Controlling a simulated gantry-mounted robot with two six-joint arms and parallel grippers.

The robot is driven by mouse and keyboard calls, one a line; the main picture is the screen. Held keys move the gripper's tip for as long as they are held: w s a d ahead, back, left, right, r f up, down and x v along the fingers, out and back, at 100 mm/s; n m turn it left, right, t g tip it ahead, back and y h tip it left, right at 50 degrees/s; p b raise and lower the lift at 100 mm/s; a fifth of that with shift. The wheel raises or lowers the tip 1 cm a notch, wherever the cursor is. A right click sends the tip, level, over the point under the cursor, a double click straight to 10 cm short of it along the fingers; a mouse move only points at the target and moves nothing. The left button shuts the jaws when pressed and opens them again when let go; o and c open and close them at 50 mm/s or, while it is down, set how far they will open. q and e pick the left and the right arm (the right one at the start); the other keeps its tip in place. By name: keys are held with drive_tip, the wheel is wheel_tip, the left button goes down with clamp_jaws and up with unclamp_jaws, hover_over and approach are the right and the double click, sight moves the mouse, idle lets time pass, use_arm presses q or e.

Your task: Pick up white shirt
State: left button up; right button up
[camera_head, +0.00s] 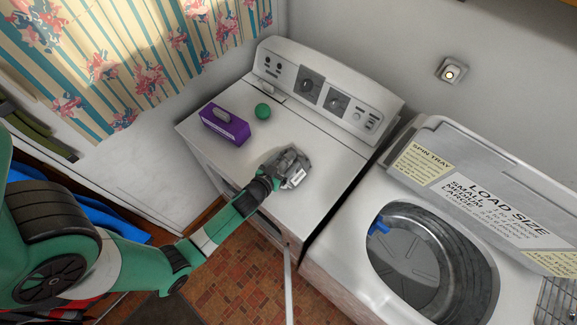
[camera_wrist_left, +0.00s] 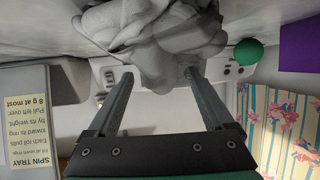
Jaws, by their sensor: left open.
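The white shirt (camera_wrist_left: 150,35) is a crumpled grey-white heap at the top middle of the left wrist view. My left gripper (camera_wrist_left: 158,74) is open, its two fingers spread apart and pointing at the shirt. The fingertips reach the edge of the fabric, but I cannot tell whether they touch it. In the head view the left gripper (camera_head: 290,166) is over the front part of the white dryer top (camera_head: 318,165). There the gripper and the shirt are hard to tell apart. My right gripper is not in view.
A purple box (camera_head: 225,124) and a green ball (camera_head: 262,111) stand on the dryer's left side. The control panel (camera_head: 325,95) rises behind. An open washer with a metal drum (camera_head: 425,260) stands to the right, a blue item inside. A flowered curtain (camera_head: 130,60) hangs at the left.

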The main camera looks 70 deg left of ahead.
use_arm(q)
clamp_jaws()
idle(0.4)
